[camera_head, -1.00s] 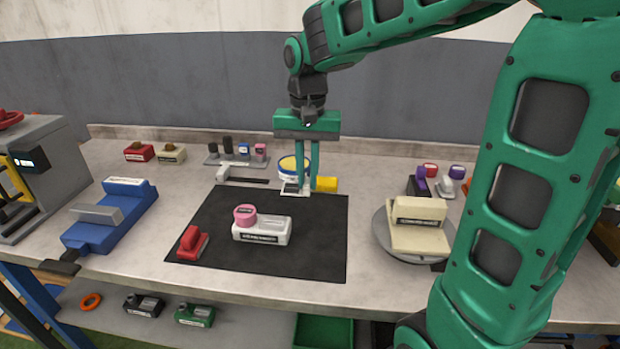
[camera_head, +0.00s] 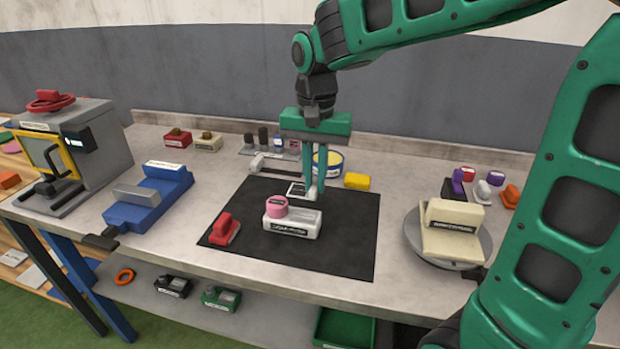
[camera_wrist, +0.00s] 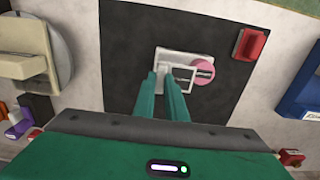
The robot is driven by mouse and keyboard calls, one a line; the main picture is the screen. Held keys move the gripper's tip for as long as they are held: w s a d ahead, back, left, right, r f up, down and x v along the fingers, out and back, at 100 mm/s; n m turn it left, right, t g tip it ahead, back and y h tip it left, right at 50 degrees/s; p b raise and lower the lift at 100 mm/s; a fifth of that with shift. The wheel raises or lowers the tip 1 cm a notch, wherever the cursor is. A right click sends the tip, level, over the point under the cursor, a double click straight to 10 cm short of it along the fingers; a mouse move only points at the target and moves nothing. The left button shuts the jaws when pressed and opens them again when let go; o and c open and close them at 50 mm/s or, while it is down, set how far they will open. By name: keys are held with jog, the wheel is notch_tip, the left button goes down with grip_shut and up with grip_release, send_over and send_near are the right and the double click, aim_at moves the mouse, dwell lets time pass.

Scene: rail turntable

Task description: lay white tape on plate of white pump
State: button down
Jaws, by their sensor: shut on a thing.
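My gripper (camera_head: 316,196) points down over the far part of the black mat, behind the white pump. Its fingers are shut on a white piece with a flat, square white frame around a dark middle, which I take as the white tape (camera_head: 297,190). In the wrist view the tape (camera_wrist: 184,80) reaches right from the fingertips (camera_wrist: 163,80) and overlaps part of the pump in the picture. The white pump (camera_head: 305,229) lies on the mat, its label to the front. A pink round piece (camera_head: 276,206) sits on its left end. I cannot tell the exact height of the tape.
A red piece (camera_head: 224,230) lies on the mat left of the pump. A yellow block (camera_head: 357,181) and a round blue-and-white tub (camera_head: 328,161) stand behind. A turntable (camera_head: 411,240) with a cream device is right. A blue device (camera_head: 138,212) is left.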

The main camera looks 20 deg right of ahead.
aim_at(315, 217)
jog(key=shift+f, duration=0.1)
jog(key=shift+f, duration=3.1)
jog(key=shift+s+f, duration=0.15)
jog(key=shift+f, duration=0.15)
jog(key=c, duration=1.7)
grip_release()
jog(key=shift+r, duration=0.1)
notch_tip(315, 217, up, 11)
jog(key=shift+f, duration=0.2)
